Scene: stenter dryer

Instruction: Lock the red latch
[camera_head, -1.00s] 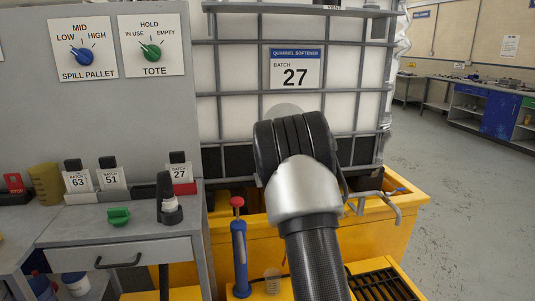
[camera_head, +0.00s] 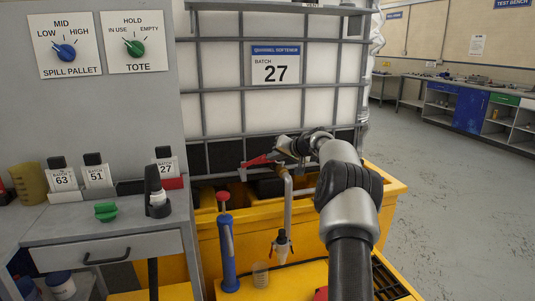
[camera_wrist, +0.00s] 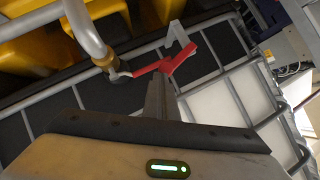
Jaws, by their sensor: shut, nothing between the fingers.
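The red latch (camera_head: 258,160) is at the front of the tote's lower cage, by the top of a bent metal pipe (camera_head: 288,205). In the wrist view the red latch (camera_wrist: 165,66) shows as a forked red piece beside the pipe's end. My gripper (camera_head: 284,148) is at the latch's right side in the head view. In the wrist view my gripper (camera_wrist: 157,85) is shut and empty, its tips close to the red piece. I cannot tell whether they touch it. The latch's inner fastening is not clear.
The tote (camera_head: 220,100) with its grey cage stands above a yellow spill pallet (camera_head: 185,262). A blue hand pump (camera_head: 227,250) and a clear cup (camera_head: 260,275) stand in front. A grey bench (camera_head: 100,228) is at left. Open floor lies at right.

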